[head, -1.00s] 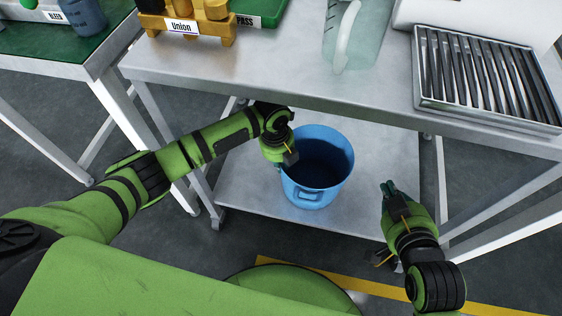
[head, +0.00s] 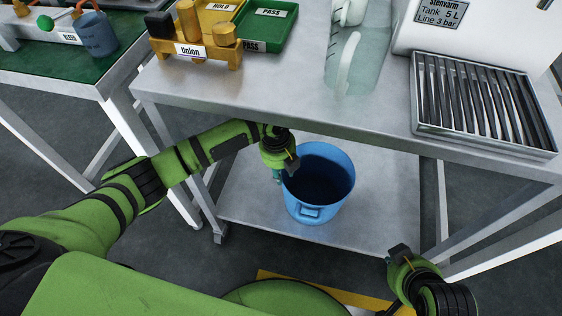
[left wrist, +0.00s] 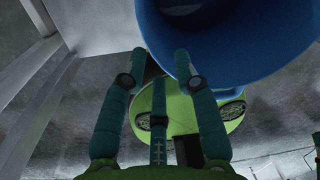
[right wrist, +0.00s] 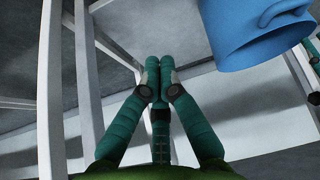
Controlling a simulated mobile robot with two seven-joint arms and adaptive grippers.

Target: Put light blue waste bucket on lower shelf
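The light blue waste bucket (head: 322,205) stands upright on the lower shelf (head: 385,225), its open top facing up and a handle on its near side. My left gripper (head: 279,174) is just left of the bucket's rim. In the left wrist view the fingers (left wrist: 160,58) are spread with nothing held between them, and the bucket (left wrist: 235,40) is beyond the right finger; I cannot tell whether they touch. My right gripper (right wrist: 153,65) is shut and empty. In the right wrist view the bucket (right wrist: 250,35) is at upper right, clear of its fingers.
The upper table top (head: 285,85) overhangs the shelf. It carries a yellow rack (head: 205,62), a green tray (head: 268,28), a clear jug (head: 355,70) and a slatted metal drip tray (head: 480,100). A table leg (head: 441,205) stands right of the shelf.

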